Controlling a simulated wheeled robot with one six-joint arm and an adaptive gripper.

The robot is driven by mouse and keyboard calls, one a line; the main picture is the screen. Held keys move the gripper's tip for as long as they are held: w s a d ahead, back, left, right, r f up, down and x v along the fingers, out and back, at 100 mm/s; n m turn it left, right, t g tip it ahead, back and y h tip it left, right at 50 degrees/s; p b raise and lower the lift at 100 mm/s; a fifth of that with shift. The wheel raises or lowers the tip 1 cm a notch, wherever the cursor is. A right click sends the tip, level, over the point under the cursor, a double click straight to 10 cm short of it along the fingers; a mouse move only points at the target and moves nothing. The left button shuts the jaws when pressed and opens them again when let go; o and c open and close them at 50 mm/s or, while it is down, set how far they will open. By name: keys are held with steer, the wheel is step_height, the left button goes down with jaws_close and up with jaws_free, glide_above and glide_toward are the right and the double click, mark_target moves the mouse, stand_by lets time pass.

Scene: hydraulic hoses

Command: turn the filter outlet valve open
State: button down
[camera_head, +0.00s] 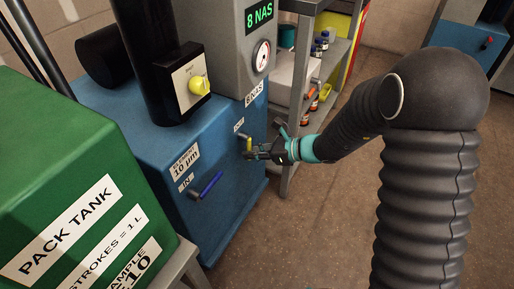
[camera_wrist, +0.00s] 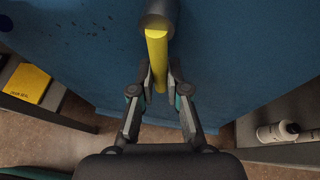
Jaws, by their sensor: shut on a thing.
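The filter outlet valve has a yellow lever handle (camera_head: 249,143) on the side of the blue filter cabinet (camera_head: 228,195), below a small white label too small to read surely. In the wrist view the yellow handle (camera_wrist: 157,50) runs from a grey round stub (camera_wrist: 157,22) down between the fingers. My gripper (camera_head: 252,153) is at this handle, with a finger on each side of its free end in the wrist view (camera_wrist: 160,80), shut on it. The fingers partly hide the handle's end in the head view.
A blue-handled valve (camera_head: 211,185) marked IN sits lower left on the same cabinet. A green PACK TANK box (camera_head: 60,180) stands at the left front. A yellow knob (camera_head: 199,86) is above. Shelves with bottles (camera_head: 322,42) stand behind; the floor at right is open.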

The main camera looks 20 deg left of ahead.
steer(key=c, duration=1.2)
jaws_free()
steer(key=shift+o, duration=0.2)
steer(key=s+v, duration=0.1)
steer(key=v, duration=1)
steer(key=shift+w+d+r, duration=0.2)
steer(key=shift+w+d, duration=0.2)
steer(key=shift+w, duration=0.1)
